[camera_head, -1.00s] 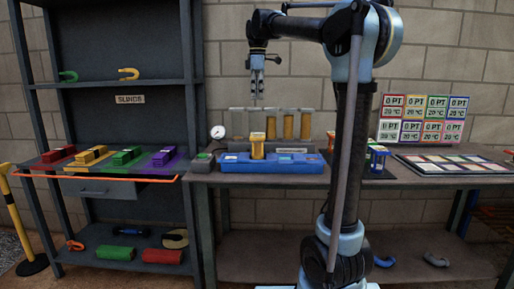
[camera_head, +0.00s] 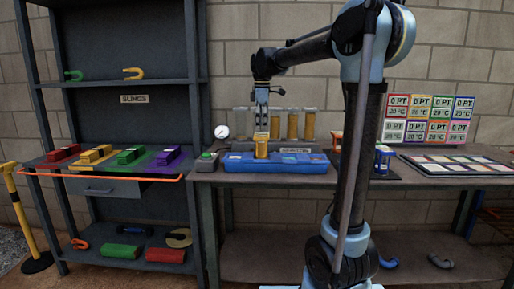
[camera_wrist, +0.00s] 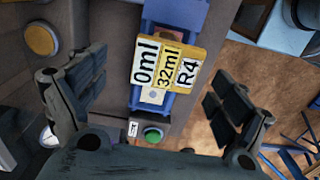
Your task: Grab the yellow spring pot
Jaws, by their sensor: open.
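The yellow spring pot (camera_head: 261,150) stands upright in the blue holder (camera_head: 236,165) on the bench. My gripper (camera_head: 261,122) points down just above the pot. In the wrist view the open fingers of my gripper (camera_wrist: 155,95) are spread to the left and right of the pot, with nothing held. I cannot tell whether the fingertips reach down to the pot's top.
Tall tubes (camera_head: 292,124) with yellow-brown contents stand behind the holder. A green button box (camera_head: 207,161) and a round gauge (camera_head: 221,132) are at its left. A shelf rack (camera_head: 125,82) is at left.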

